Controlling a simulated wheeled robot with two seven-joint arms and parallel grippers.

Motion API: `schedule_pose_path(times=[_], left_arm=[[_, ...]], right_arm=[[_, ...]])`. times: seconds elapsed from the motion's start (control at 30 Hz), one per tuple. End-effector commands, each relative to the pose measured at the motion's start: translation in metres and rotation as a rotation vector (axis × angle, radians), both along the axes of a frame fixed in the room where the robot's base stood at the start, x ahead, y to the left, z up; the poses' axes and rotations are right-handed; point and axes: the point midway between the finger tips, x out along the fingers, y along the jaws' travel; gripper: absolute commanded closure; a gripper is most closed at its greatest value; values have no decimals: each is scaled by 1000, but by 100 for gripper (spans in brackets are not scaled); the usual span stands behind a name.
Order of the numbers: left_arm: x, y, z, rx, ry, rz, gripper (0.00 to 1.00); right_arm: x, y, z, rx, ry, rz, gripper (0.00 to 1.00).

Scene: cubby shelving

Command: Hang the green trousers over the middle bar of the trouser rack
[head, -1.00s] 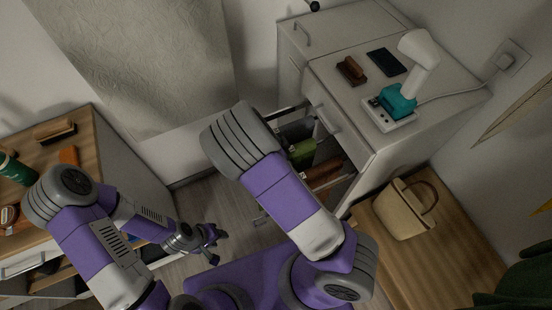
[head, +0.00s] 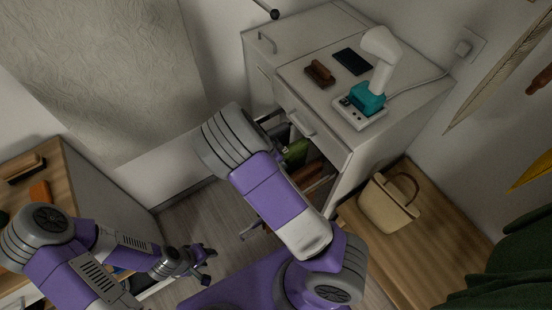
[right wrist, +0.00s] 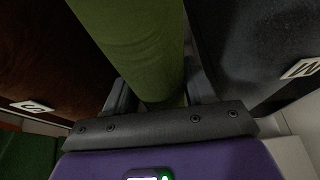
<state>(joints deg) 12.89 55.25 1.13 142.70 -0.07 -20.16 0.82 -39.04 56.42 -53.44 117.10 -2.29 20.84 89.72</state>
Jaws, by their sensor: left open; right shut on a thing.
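The green trousers (head: 297,151) show as a small patch at the pull-out trouser rack under the cabinet, partly hidden by my right arm. In the right wrist view the green trousers (right wrist: 135,45) run between the fingers of my right gripper (right wrist: 158,98), which is shut on them. Brown trousers (right wrist: 50,55) with an "S" tag hang on the left and dark grey ones (right wrist: 250,45) with an "M" tag on the right, both close to the fingers. The rack's bars are mostly hidden. My left gripper (head: 207,266) is open and empty, low over the floor.
A white cabinet (head: 345,160) carries a brown brush (head: 319,73), a dark flat case (head: 352,61) and a white-and-teal appliance (head: 367,98). A beige handbag (head: 388,203) sits on a wooden bench (head: 420,250) at right. A wooden-topped unit (head: 75,185) stands at left.

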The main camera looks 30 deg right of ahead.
Motion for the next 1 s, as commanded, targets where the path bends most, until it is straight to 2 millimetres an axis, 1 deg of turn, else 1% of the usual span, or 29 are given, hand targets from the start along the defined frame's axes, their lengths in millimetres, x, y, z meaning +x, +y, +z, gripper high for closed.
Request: schedule_pose_path(times=[0.27,0.3,0.37,0.4,0.47,0.77,0.87,1.0], left_arm=[[0,0,0,0,0,0,57],[0,0,0,0,0,0,57],[0,0,0,0,0,0,57],[0,0,0,0,0,0,57],[0,0,0,0,0,0,57],[0,0,1,0,0,0,57],[0,0,6,0,0,0,57],[0,0,16,0,0,0,57]], right_arm=[[0,0,0,0,-1,0,100],[0,0,0,0,-1,0,39],[0,0,0,0,-1,0,30],[0,0,0,0,-1,-1,24],[0,0,0,0,-1,-1,16],[0,1,1,0,0,0,16],[0,5,11,0,-1,3,16],[0,14,35,0,-3,2,16]])
